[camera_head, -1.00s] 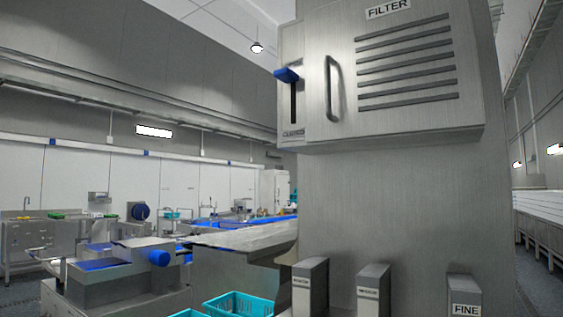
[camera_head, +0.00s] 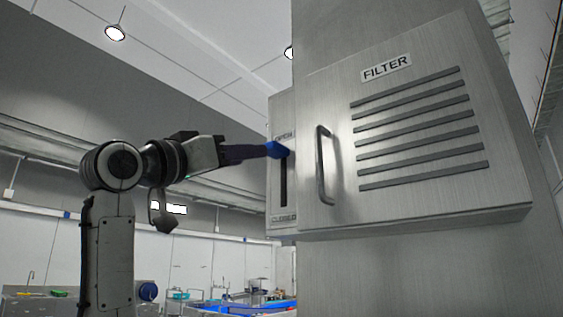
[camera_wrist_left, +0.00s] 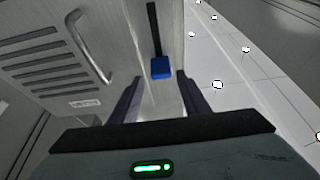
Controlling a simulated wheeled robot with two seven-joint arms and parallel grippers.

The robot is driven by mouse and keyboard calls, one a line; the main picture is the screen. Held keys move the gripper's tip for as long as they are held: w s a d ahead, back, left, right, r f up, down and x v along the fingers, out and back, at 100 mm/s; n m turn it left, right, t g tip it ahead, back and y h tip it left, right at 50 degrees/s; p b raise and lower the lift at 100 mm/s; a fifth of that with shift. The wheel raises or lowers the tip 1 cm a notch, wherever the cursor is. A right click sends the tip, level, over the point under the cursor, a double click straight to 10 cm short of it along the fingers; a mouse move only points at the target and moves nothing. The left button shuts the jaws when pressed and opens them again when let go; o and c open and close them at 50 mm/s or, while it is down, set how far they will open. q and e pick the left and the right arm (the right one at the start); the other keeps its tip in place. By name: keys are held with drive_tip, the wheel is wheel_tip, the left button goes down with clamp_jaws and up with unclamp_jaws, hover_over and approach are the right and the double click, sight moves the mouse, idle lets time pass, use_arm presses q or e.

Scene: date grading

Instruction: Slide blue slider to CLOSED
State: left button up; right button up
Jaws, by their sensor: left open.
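The blue slider (camera_head: 277,149) is at the top end of a dark vertical slot (camera_head: 283,186) on the narrow side panel left of the filter door. A label reading CLOSED (camera_head: 283,218) is at the slot's bottom; a partly hidden label is above the slider. My left gripper (camera_head: 262,151) reaches in from the left at the slider's height, its fingertips close to it. In the left wrist view, the slider (camera_wrist_left: 161,68) shows in the gap between the two spread fingers (camera_wrist_left: 159,80). I cannot tell whether they touch it. My right gripper is not in view.
The filter door (camera_head: 425,150) has a vertical bar handle (camera_head: 325,165) just right of the slot, standing out from the metal. Its slats and FILTER label (camera_head: 386,68) are further right. Open air lies left of the panel, with sinks and benches far below.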

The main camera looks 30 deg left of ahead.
sight(270, 147)
use_arm(q)
drive_tip(key=p+x, duration=0.2)
drive_tip(key=x, duration=0.2)
drive_tip(key=r+p+x, duration=0.1)
drive_tip(key=p+x, duration=0.1)
drive_tip(key=x, duration=0.3)
drive_tip(key=shift+s+r, duration=0.1)
drive_tip(key=shift+s, duration=0.15)
drive_tip(key=shift+w, duration=0.4)
drive_tip(key=shift+c, duration=0.2)
